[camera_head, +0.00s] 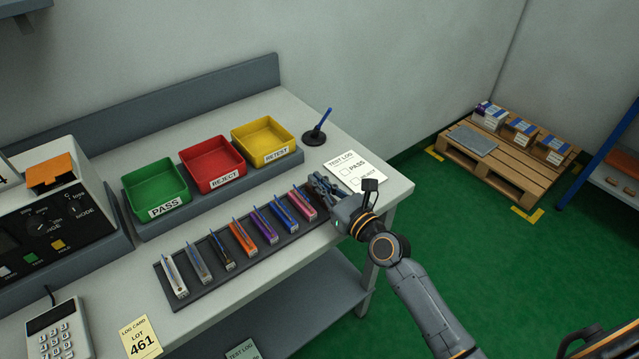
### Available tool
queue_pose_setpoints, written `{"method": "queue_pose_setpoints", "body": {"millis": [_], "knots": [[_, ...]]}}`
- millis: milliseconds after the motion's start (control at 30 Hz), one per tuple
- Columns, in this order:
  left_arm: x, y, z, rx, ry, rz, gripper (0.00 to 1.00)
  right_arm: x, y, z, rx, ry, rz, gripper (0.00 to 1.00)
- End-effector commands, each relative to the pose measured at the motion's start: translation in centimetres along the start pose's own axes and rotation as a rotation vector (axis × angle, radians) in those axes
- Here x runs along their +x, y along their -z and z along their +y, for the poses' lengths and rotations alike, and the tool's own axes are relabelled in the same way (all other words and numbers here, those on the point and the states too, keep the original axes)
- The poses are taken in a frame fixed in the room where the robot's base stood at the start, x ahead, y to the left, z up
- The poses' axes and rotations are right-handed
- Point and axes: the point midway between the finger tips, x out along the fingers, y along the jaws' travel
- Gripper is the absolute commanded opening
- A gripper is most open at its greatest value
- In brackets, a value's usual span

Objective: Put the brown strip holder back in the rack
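A long dark rack (210,298) lies along the front of the workbench. A row of strip holders stands in it: a white one (174,277), a grey one (199,264), a black one (222,252), an orange one (243,238), a purple one (264,226), a blue one (285,213) and a pink one (304,203). My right gripper (322,184) is low over the rack's right end, just right of the pink holder. Its fingers hide that end. I cannot make out a brown holder, nor whether the fingers are open or shut. My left gripper is out of view.
Behind the rack stand a green PASS bin (155,190), a red REJECT bin (212,163) and a yellow RETEST bin (264,141). A pen stand (314,137) and a test log sheet (352,169) are at the right. A meter (60,225) stands at the left.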

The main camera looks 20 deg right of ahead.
Motion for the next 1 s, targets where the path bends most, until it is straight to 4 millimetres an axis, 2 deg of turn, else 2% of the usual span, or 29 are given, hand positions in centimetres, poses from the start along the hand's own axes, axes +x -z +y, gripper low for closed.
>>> {"method": "queue_pose_setpoints", "body": {"millis": [33,133,533,667,1000], "knots": [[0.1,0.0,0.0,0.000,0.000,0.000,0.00,0.0,0.1,0.0,0.001,0.000,0.000,0.09],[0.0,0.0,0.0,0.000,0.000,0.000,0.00,0.0,0.1,0.0,0.001,0.000,0.001,0.28],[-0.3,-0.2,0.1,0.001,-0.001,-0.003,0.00,-0.2,-0.3,0.0,0.001,0.000,0.001,0.28],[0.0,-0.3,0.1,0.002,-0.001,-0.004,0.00,-2.2,0.0,0.0,0.000,0.000,0.003,0.28],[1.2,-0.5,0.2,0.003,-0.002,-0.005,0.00,-9.2,0.0,0.0,0.000,-0.001,0.003,0.28]]}}
